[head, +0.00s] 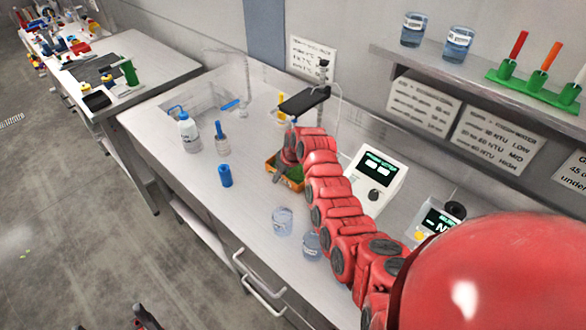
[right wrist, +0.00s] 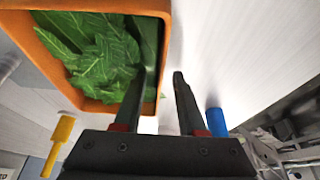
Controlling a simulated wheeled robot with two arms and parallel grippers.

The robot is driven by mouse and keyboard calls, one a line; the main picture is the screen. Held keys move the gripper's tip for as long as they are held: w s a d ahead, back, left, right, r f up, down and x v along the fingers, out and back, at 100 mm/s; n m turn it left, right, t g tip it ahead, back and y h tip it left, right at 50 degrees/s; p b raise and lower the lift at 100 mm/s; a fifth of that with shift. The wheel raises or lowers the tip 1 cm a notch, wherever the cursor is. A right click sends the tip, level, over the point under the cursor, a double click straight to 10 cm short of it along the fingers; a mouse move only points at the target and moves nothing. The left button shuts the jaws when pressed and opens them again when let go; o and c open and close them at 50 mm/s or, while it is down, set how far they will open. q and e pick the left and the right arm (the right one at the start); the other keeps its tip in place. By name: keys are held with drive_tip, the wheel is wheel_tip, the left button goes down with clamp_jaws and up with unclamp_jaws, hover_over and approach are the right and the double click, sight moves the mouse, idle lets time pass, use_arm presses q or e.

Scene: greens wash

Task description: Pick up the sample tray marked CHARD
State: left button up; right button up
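An orange tray (head: 291,186) with green leaves stands on the bench, partly hidden behind my right arm in the head view. In the right wrist view the tray (right wrist: 58,72) fills the upper left; no label can be read on it. My right gripper (head: 284,171) is at the tray. In the wrist view its fingers (right wrist: 165,78) are apart, one overlapping the leaves and one outside the tray, with the tray's side wall between them. I cannot tell whether either finger touches the wall. Dark and red parts at the bottom edge of the head view may belong to my left arm.
A blue cylinder (head: 225,175) and wash bottles (head: 189,132) stand left of the tray. Beakers (head: 283,221) stand in front, near the bench edge. A meter (head: 374,180) is to the right, and a stand with a dark plate (head: 303,101) is behind.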

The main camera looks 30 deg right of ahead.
drive_tip(key=shift+c, duration=0.3)
clamp_jaws()
idle(1.2)
